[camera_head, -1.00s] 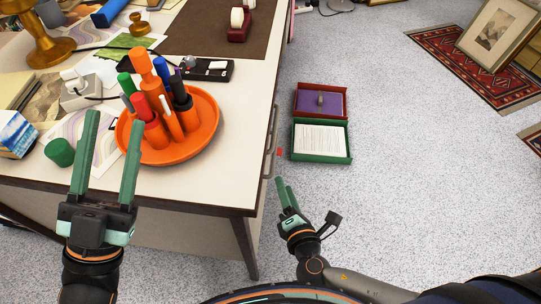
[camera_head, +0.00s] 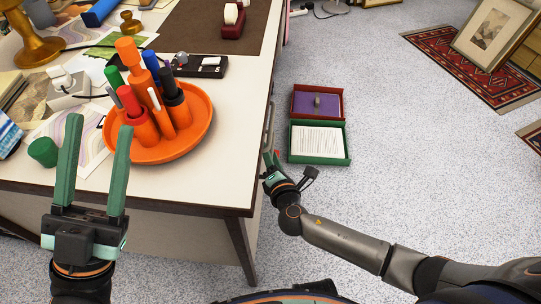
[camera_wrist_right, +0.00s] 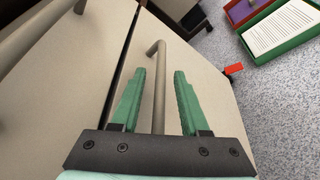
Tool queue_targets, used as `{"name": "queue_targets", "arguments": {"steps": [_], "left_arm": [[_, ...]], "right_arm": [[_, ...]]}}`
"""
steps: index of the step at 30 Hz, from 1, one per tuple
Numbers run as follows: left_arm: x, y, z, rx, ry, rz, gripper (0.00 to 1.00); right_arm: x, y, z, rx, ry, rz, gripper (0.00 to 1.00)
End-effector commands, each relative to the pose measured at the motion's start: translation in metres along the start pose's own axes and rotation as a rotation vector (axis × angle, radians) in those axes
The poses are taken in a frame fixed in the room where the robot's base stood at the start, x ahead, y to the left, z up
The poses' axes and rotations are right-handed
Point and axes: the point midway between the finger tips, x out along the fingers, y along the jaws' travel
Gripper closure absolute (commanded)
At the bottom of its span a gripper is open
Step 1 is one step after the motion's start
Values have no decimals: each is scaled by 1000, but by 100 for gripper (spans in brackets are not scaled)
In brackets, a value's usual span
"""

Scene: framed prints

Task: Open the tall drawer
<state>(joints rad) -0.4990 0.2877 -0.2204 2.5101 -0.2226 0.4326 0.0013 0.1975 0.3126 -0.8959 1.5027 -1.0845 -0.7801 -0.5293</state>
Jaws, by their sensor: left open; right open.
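The desk's drawer side faces right in the head view, seen nearly edge-on, with a slim bar handle (camera_head: 268,128) along it. In the right wrist view a pale drawer front (camera_wrist_right: 195,75) fills the middle, bordered by a dark gap on its left. Its grey bar handle (camera_wrist_right: 159,95) runs between the fingers of my open right gripper (camera_wrist_right: 160,72), not clamped. The right gripper also shows beside the desk in the head view (camera_head: 270,162). My left gripper (camera_head: 97,130) is open and empty over the desk's near left edge. I cannot tell the drawer's height.
A second bar handle (camera_wrist_right: 40,35) crosses the wrist view's upper left. An orange tray (camera_head: 200,125) with several markers stands on the desk (camera_head: 215,190). A green box (camera_head: 320,160) with papers and a red box (camera_head: 333,105) lie on the floor right of the desk.

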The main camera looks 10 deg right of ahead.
Motion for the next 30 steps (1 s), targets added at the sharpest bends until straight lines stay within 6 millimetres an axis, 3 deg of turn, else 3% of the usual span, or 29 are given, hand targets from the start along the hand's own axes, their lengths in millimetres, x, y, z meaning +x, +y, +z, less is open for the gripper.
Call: {"name": "queue_targets", "arguments": {"steps": [6,18,30], "left_arm": [[0,0,0,-1,0,0,50],[0,0,0,-2,0,1,50],[0,1,0,-2,0,1,50]], "right_arm": [[0,0,0,0,0,0,55],[0,0,0,0,0,0,100],[0,0,0,0,0,-1,100]]}}
